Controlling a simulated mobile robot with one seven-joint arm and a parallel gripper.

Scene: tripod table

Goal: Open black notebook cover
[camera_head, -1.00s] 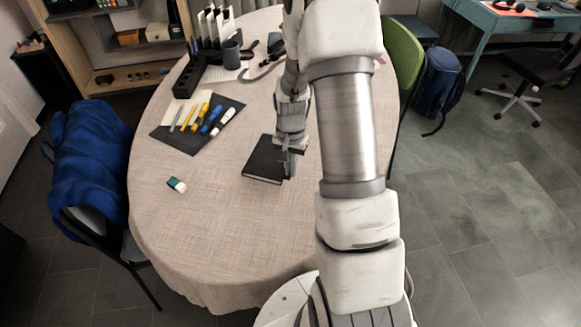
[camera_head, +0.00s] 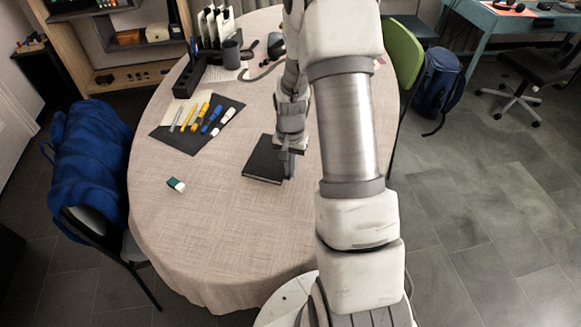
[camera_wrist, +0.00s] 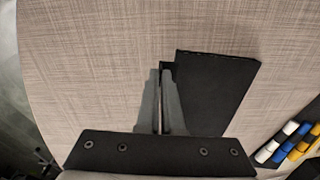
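The black notebook (camera_head: 262,163) lies closed and flat on the table, right of its middle in the head view. In the wrist view the notebook (camera_wrist: 212,92) shows as a dark slab at the right of my fingers. My gripper (camera_head: 289,172) is low at the notebook's right edge. In the wrist view my gripper's fingers (camera_wrist: 161,78) are close together with only a narrow gap, and the right finger overlaps the notebook's near side edge. A small dark piece shows at the fingertips; I cannot tell whether it is part of the cover.
A dark mat (camera_head: 178,143) with several pens and markers lies left of the notebook. An eraser (camera_head: 176,185) lies in front of it. A dark mug (camera_head: 231,54) and an organizer (camera_head: 187,77) stand at the back. The table's front (camera_head: 215,245) is clear.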

